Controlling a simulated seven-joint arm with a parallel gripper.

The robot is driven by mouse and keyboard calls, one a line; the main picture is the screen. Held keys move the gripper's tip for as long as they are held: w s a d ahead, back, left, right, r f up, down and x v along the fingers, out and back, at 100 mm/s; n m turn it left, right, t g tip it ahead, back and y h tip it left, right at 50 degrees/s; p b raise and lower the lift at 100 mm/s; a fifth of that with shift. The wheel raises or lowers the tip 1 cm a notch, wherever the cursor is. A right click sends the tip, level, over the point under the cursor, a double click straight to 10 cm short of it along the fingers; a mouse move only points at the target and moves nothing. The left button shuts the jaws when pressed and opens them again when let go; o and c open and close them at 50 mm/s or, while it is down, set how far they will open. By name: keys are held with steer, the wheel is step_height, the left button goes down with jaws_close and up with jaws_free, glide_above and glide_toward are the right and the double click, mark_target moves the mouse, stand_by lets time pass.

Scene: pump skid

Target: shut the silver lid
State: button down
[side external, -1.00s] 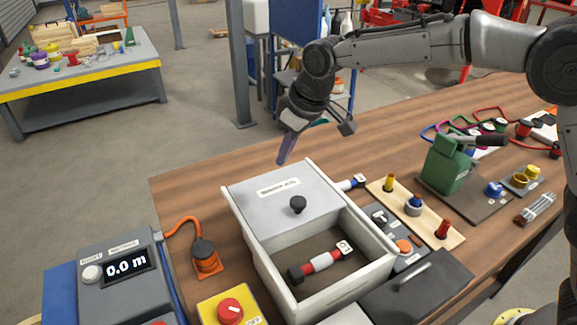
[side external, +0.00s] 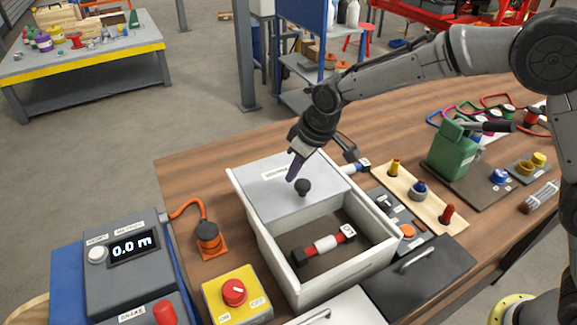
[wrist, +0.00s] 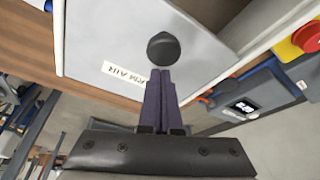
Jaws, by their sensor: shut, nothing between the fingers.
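The silver lid (side external: 262,200) lies over the far part of a white box (side external: 262,247) and has a label and a black knob (side external: 303,187). The near part of the box is open, and a red, white and black cylinder (side external: 324,245) lies inside it. My gripper (side external: 292,178) is shut and empty, with its fingers above the lid just behind the knob. In the wrist view the shut fingertips (wrist: 159,75) point at the knob (wrist: 163,49), very close to it on the label side. I cannot tell whether they touch it.
A wooden strip with several pegs (side external: 432,207) and a dark panel with a handle (side external: 415,275) stand right of the box. An orange plug (side external: 208,241), a yellow switch box (side external: 238,295) and a grey meter (side external: 135,262) are at the left.

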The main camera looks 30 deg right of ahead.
stand_by(0.3)
steer(key=s, duration=1.7)
steer(key=shift+w, duration=0.1)
